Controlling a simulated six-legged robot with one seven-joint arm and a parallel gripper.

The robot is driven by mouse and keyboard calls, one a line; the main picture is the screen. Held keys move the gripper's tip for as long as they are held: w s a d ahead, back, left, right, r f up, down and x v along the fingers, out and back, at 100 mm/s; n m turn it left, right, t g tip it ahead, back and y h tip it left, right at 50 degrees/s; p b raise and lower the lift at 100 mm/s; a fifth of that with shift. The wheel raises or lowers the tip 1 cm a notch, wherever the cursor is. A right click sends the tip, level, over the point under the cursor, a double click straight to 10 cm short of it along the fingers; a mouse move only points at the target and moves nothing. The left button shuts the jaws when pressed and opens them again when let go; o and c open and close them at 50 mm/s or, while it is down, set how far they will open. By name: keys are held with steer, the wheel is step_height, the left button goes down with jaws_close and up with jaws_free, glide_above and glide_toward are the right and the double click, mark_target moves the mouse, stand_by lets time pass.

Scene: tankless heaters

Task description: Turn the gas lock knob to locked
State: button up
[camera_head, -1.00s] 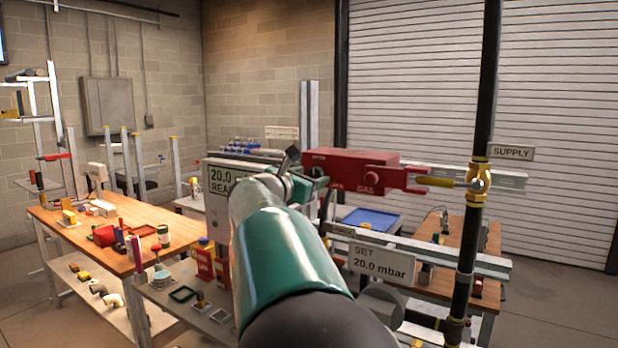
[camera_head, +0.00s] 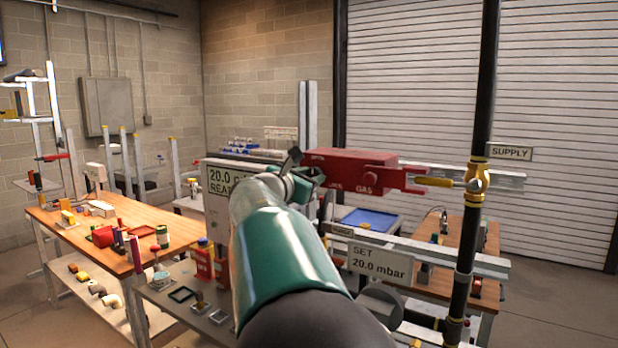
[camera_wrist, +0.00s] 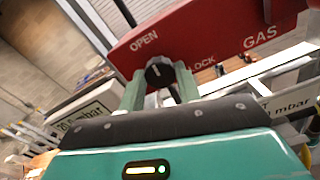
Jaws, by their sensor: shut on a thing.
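The gas lock knob (camera_wrist: 158,72) is a dark round knob with a pale mark, on the face of the red gas lock box (camera_wrist: 205,35). The box carries the words OPEN, LOCK and GAS. In the wrist view my gripper (camera_wrist: 160,82) has its two pale green fingers on either side of the knob, shut on it. The knob's pale mark looks nearly upright in this tilted view, between OPEN and LOCK. In the head view the red box (camera_head: 352,172) is at upper centre, and my gripper (camera_head: 308,176) meets its left end; my arm hides the knob there.
A yellow-handled valve (camera_head: 440,182) on the black supply pipe (camera_head: 483,110) adjoins the box's right end. A SET 20.0 mbar sign (camera_head: 380,262) hangs below. A wooden workbench (camera_head: 100,230) with tools stands left. The closed shutter (camera_head: 420,90) is behind.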

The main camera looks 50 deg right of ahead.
steer(key=m, duration=0.4)
steer(key=shift+m, duration=0.3)
steer(key=m, duration=0.3)
steer(key=shift+f+m, duration=0.1)
steer(key=shift+m, duration=0.2)
steer(key=m, duration=0.3)
steer(key=shift+m, duration=2.3)
steer(key=o, duration=1)
steer(key=shift+c, duration=0.2)
steer(key=shift+a, duration=0.15)
